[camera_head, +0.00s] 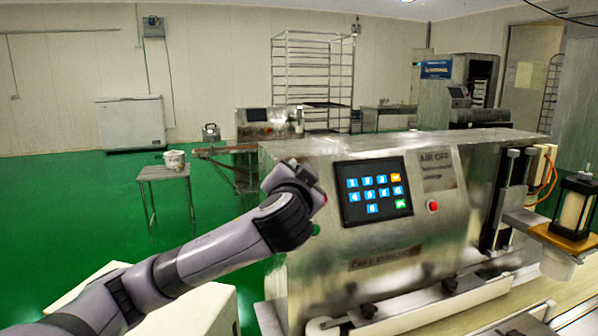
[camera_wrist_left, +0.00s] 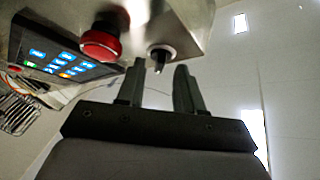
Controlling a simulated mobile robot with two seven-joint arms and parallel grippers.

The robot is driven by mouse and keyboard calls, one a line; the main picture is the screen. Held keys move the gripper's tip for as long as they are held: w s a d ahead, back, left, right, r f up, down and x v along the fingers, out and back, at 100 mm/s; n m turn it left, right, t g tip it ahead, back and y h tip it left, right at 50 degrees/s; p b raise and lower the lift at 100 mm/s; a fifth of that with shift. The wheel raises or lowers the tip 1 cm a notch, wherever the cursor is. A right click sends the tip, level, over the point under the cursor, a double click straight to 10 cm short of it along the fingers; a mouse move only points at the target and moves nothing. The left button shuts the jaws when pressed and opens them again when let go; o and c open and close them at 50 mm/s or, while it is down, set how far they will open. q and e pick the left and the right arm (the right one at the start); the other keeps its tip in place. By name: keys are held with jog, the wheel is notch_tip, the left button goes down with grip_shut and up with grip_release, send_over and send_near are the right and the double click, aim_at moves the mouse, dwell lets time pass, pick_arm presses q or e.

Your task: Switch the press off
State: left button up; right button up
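The press (camera_head: 400,235) is a brushed-metal machine with a dark keypad panel (camera_head: 373,192) of blue, orange and green keys. A red button (camera_head: 433,205) sits right of the panel. My left arm reaches the machine's left end in the head view, and its fingers are hidden there. In the left wrist view, my left gripper (camera_wrist_left: 160,72) is open, its two dark fingers apart. A small black switch knob (camera_wrist_left: 161,53) shows just beyond the fingertips, near the gap; contact is unclear. A large red mushroom button (camera_wrist_left: 101,40) is left of it, with the keypad (camera_wrist_left: 60,60) beyond.
A conveyor runs along the press's front. A lantern-like container (camera_head: 574,208) stands at its right end. A small table (camera_head: 165,173) with a white bucket (camera_head: 174,159) stands on the green floor at left. A wire rack (camera_head: 312,70) stands behind.

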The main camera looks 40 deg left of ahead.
pick_arm(q)
jog(key=shift+w+a, duration=0.25)
jog(key=shift+w, duration=0.05)
grip_shut()
